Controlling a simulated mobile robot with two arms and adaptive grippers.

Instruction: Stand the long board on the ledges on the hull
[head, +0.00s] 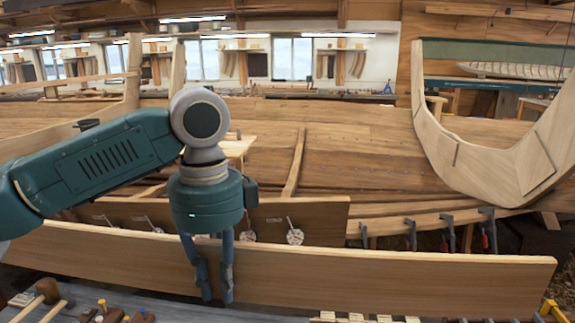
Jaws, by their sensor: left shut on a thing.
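The long board (400,281) is a wide pale plank, held on edge and reaching across most of the head view. My left gripper (215,284) comes down from above at the board's left-middle part and is shut on it, with its fingers showing over the near face. Behind the board is the hull (370,160), of brown wooden planks. Its lower edge is largely hidden by the board, and I cannot make out the ledges. My right gripper is not in view.
A shorter plank (320,213) with round white discs is on the hull behind. Several clamps (447,233) with dark heads hang along the hull's lower right edge. A curved wooden frame (480,185) rises at the right. A bench with mallets (47,291) and tools lies along the front.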

